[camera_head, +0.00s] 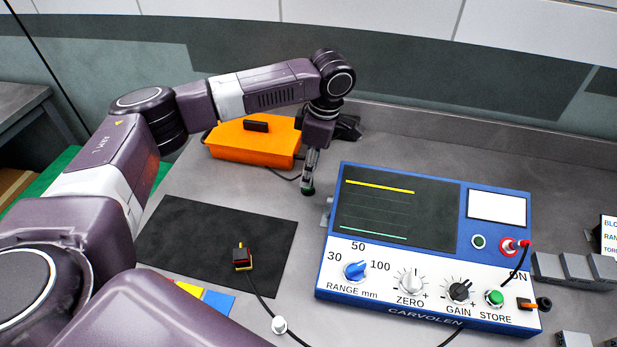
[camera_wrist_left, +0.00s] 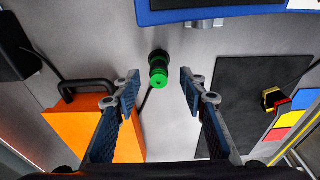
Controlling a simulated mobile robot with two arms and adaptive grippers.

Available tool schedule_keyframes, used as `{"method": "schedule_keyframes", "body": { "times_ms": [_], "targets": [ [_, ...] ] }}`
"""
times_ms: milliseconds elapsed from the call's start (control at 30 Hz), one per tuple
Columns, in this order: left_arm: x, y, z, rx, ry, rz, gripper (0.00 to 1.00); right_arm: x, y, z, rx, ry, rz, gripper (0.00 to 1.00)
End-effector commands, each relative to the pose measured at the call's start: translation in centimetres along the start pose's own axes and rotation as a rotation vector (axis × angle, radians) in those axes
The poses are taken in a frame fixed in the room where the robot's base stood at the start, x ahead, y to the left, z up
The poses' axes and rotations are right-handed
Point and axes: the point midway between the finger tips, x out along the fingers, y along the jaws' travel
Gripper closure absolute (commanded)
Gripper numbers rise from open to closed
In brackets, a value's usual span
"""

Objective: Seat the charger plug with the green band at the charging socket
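The black plug with a bright green band (camera_wrist_left: 158,70) stands on the grey bench in the left wrist view, its green end facing the camera. In the head view it is a small dark green shape (camera_head: 308,191) below my left gripper (camera_head: 311,160). In the wrist view my left gripper (camera_wrist_left: 157,80) is open, with its fingers on either side of the plug's line and nothing held. A dark cable runs near the plug. I cannot tell for certain which fitting is the charging socket; a grey fitting (camera_head: 327,211) sits on the blue instrument's left side. My right gripper is not in view.
An orange case (camera_head: 250,142) with a black handle lies behind my left gripper. The blue instrument (camera_head: 420,250) stands to the right. Grey blocks (camera_head: 570,271) stand at far right.

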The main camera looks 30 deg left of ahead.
Motion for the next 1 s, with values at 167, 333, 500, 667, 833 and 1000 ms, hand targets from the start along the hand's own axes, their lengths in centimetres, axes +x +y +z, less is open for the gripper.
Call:
{"method": "schedule_keyframes", "body": {
  "times_ms": [167, 333, 500, 667, 833, 1000],
  "targets": [
    [2.4, -0.2, -0.2, 0.000, 0.002, -0.002, 0.61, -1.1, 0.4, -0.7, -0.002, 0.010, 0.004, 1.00],
    [3.3, -0.1, -0.1, 0.000, 0.000, 0.000, 0.61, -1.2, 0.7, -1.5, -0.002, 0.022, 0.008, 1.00],
    [3.4, -0.1, -0.1, 0.000, 0.000, 0.000, 0.62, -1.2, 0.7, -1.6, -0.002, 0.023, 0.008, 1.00],
    [3.4, -0.1, -0.1, 0.000, 0.000, 0.000, 0.80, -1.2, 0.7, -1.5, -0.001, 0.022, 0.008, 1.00],
    [3.3, -0.1, -0.1, 0.000, 0.000, 0.000, 0.99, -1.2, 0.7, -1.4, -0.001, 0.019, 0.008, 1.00],
    [3.3, -0.1, -0.1, 0.000, 0.000, 0.000, 1.00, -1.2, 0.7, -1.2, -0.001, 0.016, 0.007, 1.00]
  ]
}}
